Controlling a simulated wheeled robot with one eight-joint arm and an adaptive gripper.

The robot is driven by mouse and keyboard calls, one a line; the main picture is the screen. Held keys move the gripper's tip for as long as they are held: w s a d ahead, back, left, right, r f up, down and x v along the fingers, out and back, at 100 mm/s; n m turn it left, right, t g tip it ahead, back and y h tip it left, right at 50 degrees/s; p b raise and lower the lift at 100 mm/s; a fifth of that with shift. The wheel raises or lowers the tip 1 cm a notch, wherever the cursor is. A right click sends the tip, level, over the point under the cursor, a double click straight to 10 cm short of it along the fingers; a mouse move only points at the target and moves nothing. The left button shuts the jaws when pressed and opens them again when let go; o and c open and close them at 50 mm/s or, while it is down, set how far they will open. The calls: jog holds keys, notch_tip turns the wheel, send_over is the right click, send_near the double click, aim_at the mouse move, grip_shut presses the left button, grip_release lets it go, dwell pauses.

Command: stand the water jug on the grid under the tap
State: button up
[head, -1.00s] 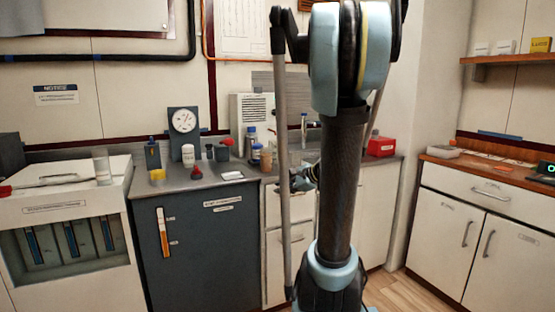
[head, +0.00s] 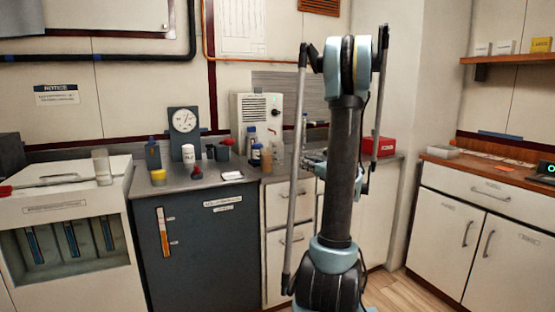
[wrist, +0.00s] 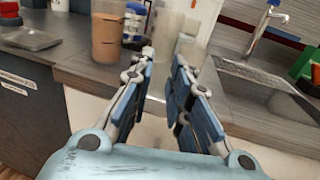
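My gripper (wrist: 163,53) is in the middle of the wrist view, with its two blue-padded fingers apart and nothing clearly between them. A pale see-through vessel (wrist: 170,28), perhaps the water jug, shows blurred just beyond the fingertips; its lower part is hidden by the fingers. The tap (wrist: 266,22) stands at the upper right, over a sunken metal basin (wrist: 262,80). I cannot make out the grid. In the head view my gripper (head: 314,160) is small and partly behind my arm, near the tap (head: 304,127); its fingers are unclear there.
A brown jar (wrist: 107,38) and a blue-and-white bottle (wrist: 134,22) stand left of the fingers on the grey counter (wrist: 75,66). A white unit (head: 258,118) stands behind the bottles. A red box (head: 381,146) sits at the counter's right end.

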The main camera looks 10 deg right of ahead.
send_near(279, 154)
jog(key=x, duration=0.4)
jog(key=shift+w+f, duration=0.1)
jog(key=shift+w, duration=0.25)
grip_shut()
